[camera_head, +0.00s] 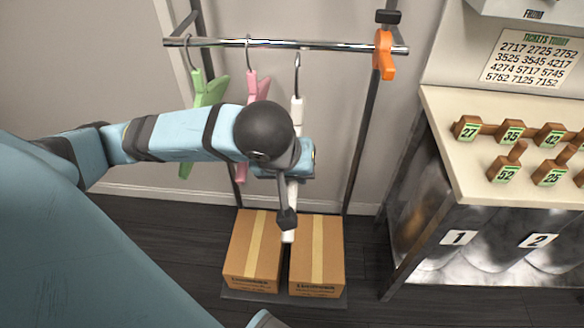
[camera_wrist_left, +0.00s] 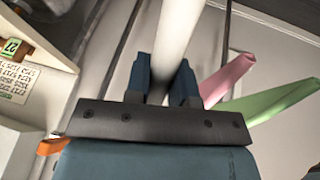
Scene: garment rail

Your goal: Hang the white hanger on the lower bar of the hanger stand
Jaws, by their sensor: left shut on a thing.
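The white hanger (camera_head: 297,112) hangs from the area of the metal bar (camera_head: 225,43) in the head view. Its hook reaches up to about the bar's height, but I cannot tell whether it rests over the bar. My left gripper (camera_wrist_left: 164,78) is shut on the white hanger, whose pale arm (camera_wrist_left: 182,30) runs between the fingers in the left wrist view. In the head view my own wrist hides much of the hanger's middle. Only one bar of the stand shows clearly. My right gripper is not in view.
A green hanger (camera_head: 207,92) and a pink hanger (camera_head: 254,82) hang to the left. Two cardboard boxes (camera_head: 253,250) stand at the stand's base. A counter (camera_head: 450,120) with numbered tags stands at right.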

